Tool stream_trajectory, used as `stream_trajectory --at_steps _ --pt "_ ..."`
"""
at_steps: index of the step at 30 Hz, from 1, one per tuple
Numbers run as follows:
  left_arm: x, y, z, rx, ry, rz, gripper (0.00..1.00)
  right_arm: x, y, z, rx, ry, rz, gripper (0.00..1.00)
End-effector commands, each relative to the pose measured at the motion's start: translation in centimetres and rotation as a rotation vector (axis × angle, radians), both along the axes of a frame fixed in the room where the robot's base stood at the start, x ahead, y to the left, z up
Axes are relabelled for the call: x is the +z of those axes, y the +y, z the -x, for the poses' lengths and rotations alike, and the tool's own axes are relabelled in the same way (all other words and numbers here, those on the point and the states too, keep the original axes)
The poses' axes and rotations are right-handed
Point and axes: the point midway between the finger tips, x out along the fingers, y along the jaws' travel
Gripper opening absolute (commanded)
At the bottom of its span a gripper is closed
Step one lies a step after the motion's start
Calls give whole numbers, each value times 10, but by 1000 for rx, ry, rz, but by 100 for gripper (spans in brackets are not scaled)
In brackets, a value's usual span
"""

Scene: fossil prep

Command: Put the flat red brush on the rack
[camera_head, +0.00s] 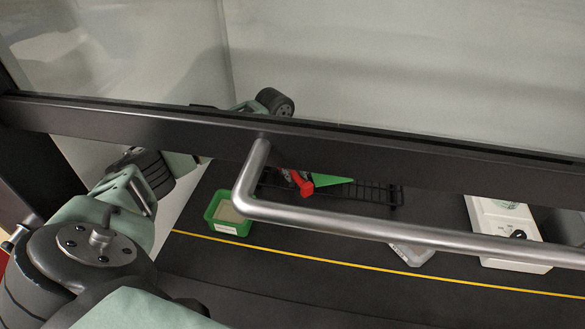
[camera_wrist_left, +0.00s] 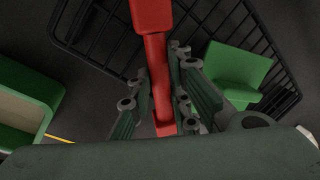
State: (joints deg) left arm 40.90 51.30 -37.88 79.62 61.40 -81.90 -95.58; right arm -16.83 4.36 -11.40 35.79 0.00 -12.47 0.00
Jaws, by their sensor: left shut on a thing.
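The flat red brush (camera_head: 306,186) shows in the head view just under the dark sash bar, in front of the rack. In the left wrist view the red brush (camera_wrist_left: 157,62) runs lengthwise between the fingers of my left gripper (camera_wrist_left: 160,100), which is shut on it. In the head view the bar and handle hide most of that gripper. The black wire rack (camera_head: 375,193) lies behind and to the right of the brush; the rack also shows in the left wrist view (camera_wrist_left: 92,32), beneath the brush. I cannot tell whether they touch. My right gripper is not in view.
A flat green item (camera_head: 332,180) is at the rack, right of the brush. A green bin (camera_head: 228,225) stands left. White equipment (camera_head: 507,235) and a pale tray (camera_head: 412,254) are to the right. The sash handle (camera_head: 340,225) crosses in front. A yellow line (camera_head: 350,265) marks the dark worktop.

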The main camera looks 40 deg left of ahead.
Motion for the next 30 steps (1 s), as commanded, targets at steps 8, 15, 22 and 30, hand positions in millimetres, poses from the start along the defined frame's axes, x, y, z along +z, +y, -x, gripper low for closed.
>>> stream_trajectory --at_steps 8,15,22,30 --pt "-1 0 0 0 1 -1 27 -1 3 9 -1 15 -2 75" --pt "-1 0 0 0 1 -1 36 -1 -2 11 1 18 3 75" --pt "3 0 0 0 0 -1 36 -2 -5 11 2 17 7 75" --pt "47 4 8 1 -6 -1 36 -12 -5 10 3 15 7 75"
